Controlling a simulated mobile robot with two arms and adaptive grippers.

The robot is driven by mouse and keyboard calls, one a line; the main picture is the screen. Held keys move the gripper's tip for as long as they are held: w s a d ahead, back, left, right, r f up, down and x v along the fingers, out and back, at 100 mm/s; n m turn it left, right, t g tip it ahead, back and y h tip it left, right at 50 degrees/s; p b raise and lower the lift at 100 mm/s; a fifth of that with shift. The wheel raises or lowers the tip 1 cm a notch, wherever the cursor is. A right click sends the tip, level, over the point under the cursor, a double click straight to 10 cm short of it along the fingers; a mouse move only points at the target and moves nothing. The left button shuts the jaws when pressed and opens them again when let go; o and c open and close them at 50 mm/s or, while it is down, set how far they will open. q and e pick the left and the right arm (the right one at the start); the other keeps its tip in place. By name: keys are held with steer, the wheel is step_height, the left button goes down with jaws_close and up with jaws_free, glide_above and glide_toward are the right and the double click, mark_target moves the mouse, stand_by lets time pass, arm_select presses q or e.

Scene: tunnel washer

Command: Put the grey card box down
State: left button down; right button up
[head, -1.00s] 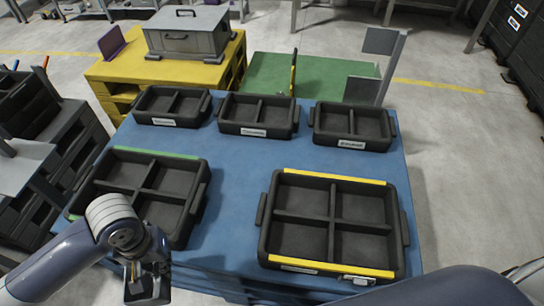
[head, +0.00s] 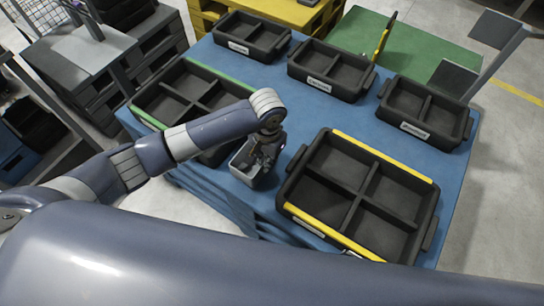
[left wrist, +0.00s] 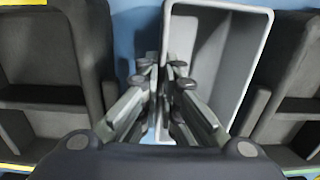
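The grey card box (head: 243,169) is a small open-topped light grey box in the gap between the green-edged tray (head: 150,117) and the yellow-edged tray (head: 408,212). My left gripper (head: 266,150) is over its rim. In the left wrist view, the fingers (left wrist: 168,88) lie on both sides of one wall of the grey card box (left wrist: 245,45), which looks empty inside. The gripper looks shut on that wall. I cannot tell whether the box's underside touches the blue table (head: 335,110). My right gripper is not in view.
Three smaller black trays stand along the back: left (head: 238,48), middle (head: 318,88) and right (head: 412,131). The large trays flank the box closely. A grey post with panels (head: 500,62) stands beyond the table. A strip of blue table between the tray rows is clear.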

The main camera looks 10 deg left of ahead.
arm_select(q)
steer(key=shift+f, duration=2.2)
steer(key=shift+f, duration=0.15)
steer(key=c, duration=1.8)
jaws_free()
step_height(320, 180, up, 12)
steer(key=shift+d+r+p, duration=0.15)
steer(key=shift+r+p, duration=0.05)
steer(key=shift+p, duration=0.15)
